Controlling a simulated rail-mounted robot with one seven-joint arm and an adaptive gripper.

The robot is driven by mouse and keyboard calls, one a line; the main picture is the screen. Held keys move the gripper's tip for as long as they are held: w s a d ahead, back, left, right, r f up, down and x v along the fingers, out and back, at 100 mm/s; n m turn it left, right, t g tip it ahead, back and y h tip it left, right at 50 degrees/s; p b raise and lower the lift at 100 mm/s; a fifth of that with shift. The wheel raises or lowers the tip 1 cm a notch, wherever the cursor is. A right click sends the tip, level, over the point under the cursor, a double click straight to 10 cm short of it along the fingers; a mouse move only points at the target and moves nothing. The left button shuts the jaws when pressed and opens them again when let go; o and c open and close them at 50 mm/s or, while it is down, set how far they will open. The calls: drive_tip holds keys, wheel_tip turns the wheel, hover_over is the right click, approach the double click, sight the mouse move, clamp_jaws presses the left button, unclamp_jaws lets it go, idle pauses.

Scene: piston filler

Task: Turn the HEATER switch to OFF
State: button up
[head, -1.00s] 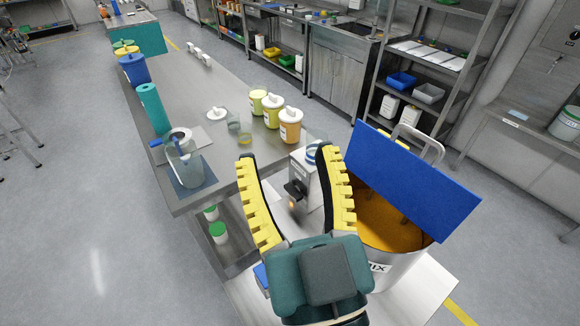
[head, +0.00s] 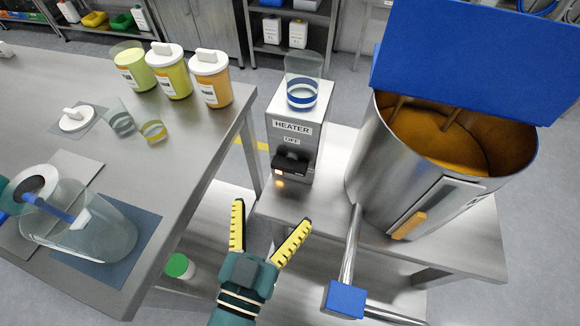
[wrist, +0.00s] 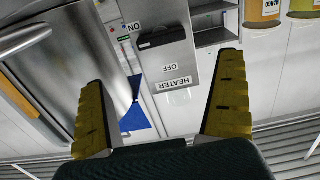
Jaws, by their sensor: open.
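The heater box (head: 296,145) is a grey metal cabinet with HEATER and OFF labels on its front. Its black switch (head: 291,162) is a protruding handle below the OFF label, with an orange glow (head: 279,185) at its lower left. In the wrist view the box appears upside down, with the black switch (wrist: 162,37) between the ON label (wrist: 134,28) and the OFF label (wrist: 172,67). My gripper (head: 272,213) is open and empty, in front of and below the switch in the head view, apart from it. Its fingers (wrist: 163,75) spread wide in the wrist view.
A blue-banded glass (head: 303,82) stands on the heater box. Right of it is a large steel hopper (head: 375,165) with orange contents and a raised blue lid (head: 470,55). A steel pipe with a blue end (head: 345,299) lies right of my gripper. The left table (head: 60,110) holds jars and a pitcher.

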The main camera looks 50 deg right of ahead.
sight(287, 169)
drive_tip(key=b+x, duration=0.2)
drive_tip(key=x, duration=0.9)
drive_tip(key=shift+w, duration=0.1)
drive_tip(key=shift+a, duration=0.1)
drive_tip(key=shift+c, duration=0.4)
drive_tip(key=shift+r, duration=0.1)
drive_tip(key=c, duration=1)
